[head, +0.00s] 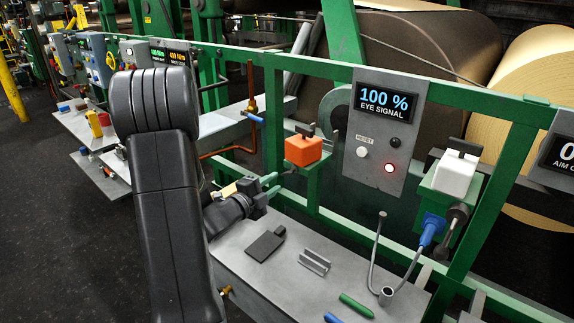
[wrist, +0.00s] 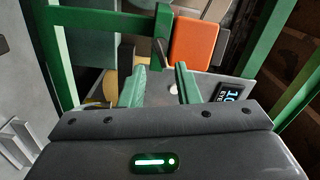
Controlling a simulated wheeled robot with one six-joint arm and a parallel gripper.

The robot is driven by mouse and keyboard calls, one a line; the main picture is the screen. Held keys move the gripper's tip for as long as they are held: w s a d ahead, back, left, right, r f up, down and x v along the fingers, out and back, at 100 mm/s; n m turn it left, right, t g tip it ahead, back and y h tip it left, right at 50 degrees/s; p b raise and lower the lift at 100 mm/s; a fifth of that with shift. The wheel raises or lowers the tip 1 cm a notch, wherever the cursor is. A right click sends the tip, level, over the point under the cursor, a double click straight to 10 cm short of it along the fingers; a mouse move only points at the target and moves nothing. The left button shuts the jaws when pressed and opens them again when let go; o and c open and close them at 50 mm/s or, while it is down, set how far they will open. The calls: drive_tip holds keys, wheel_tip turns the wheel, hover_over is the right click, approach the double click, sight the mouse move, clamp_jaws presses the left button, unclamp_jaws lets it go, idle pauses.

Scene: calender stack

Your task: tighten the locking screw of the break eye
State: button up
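The break eye parts seem to be the orange box (head: 303,151) and the white box (head: 454,176) on the green frame, each with a dark piece on top. I cannot tell which part is the locking screw. The eye panel (head: 377,177) reads "100 % EYE SIGNAL". My gripper (head: 273,184) is left of and below the orange box, apart from it. In the wrist view my gripper (wrist: 160,70) has its two green fingers spread with nothing held between them. The orange box (wrist: 195,45) shows beyond the right finger.
The panel has a white RESET button (head: 362,152) and a lit red lamp (head: 389,168). The grey shelf (head: 262,283) holds a dark plate (head: 265,246), a metal channel (head: 315,262) and pens. Green rails (head: 300,67) cross behind.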

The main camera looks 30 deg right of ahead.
sight(287, 173)
drive_tip(key=shift+w+d+n+p, duration=0.15)
drive_tip(key=shift+w+d+n, duration=0.3)
drive_tip(key=shift+d, duration=0.65)
drive_tip(key=shift+w+d+n+p, duration=0.15)
drive_tip(key=shift+w+d+n, duration=0.3)
drive_tip(key=shift+d, duration=0.6)
drive_tip(key=shift+w+d+n+p, duration=0.15)
drive_tip(key=shift+w+d+n, duration=0.3)
drive_tip(key=shift+d, duration=0.65)
clamp_jaws()
